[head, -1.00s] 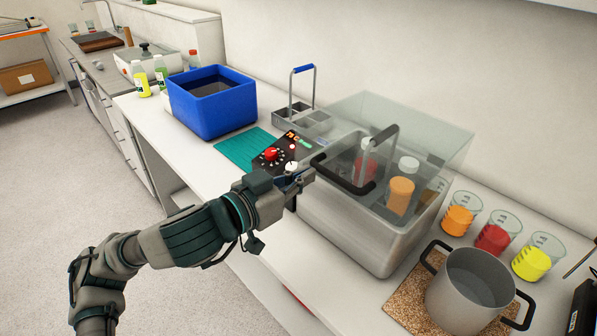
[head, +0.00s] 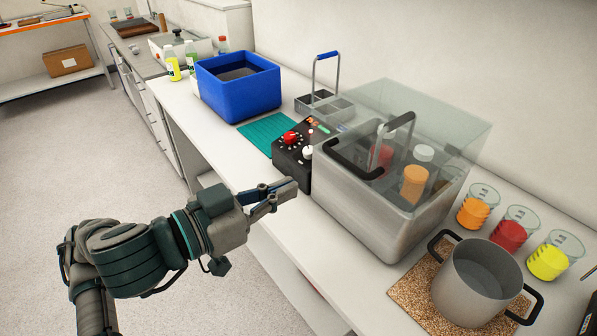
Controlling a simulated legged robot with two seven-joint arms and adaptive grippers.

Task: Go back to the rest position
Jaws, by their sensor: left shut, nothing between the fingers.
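My left gripper (head: 283,190) is shut and empty. It is in front of the bench edge, left of the metal water bath (head: 375,225) and below its black control box (head: 292,165), apart from both. The control box has a red knob (head: 290,138) and a white knob (head: 308,152). The bath has a clear lid with a black handle, and bottles with orange and red contents stand inside it. My left arm comes in from the lower left. My right gripper does not show.
A teal mat (head: 268,132), a blue bin (head: 238,98) and a grey caddy (head: 318,104) stand along the bench. A steel pot (head: 475,290) on a cork mat (head: 410,290) and beakers of orange, red (head: 508,236) and yellow stand right. The floor at left is clear.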

